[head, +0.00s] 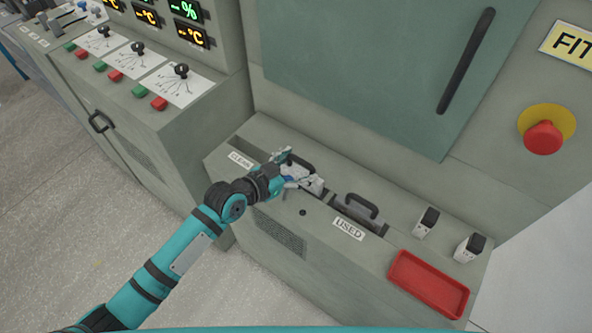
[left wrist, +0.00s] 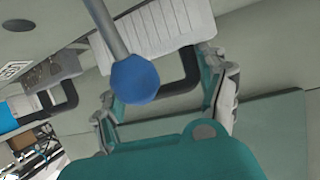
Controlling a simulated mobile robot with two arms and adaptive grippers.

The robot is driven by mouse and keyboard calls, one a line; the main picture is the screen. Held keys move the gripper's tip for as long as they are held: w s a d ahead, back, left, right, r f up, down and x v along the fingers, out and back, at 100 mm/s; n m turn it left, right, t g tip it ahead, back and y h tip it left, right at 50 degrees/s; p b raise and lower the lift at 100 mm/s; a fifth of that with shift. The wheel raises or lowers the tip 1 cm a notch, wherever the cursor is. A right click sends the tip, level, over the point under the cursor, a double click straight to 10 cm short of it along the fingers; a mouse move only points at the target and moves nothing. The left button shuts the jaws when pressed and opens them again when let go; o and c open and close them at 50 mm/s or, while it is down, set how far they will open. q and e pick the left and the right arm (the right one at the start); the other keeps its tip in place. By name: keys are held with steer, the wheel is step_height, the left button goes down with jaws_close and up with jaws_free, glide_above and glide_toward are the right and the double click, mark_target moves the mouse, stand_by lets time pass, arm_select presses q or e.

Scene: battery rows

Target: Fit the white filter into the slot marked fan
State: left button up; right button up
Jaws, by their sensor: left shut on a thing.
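The white pleated filter (left wrist: 155,28) with its black handle shows at the top of the left wrist view. In the head view, part of the filter (head: 314,187) shows at the opening beside the CLEAN label (head: 241,159). My left gripper (head: 293,174) is shut on its handle, with a finger at each side in the left wrist view (left wrist: 166,78). I cannot tell how deep the filter sits in the opening. A slot marked fan is not in view. My right gripper is not in view.
A grey filter (head: 354,211) with a black handle sits in the opening by the USED label (head: 348,229). A red tray (head: 429,284) lies to the right, near two black-and-white blocks. A blue knob (left wrist: 134,79) on a rod crosses the left wrist view. A teal door (head: 370,75) rises behind.

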arm_select(q)
steer(key=shift+f, duration=0.85)
steer(key=o, duration=1.6)
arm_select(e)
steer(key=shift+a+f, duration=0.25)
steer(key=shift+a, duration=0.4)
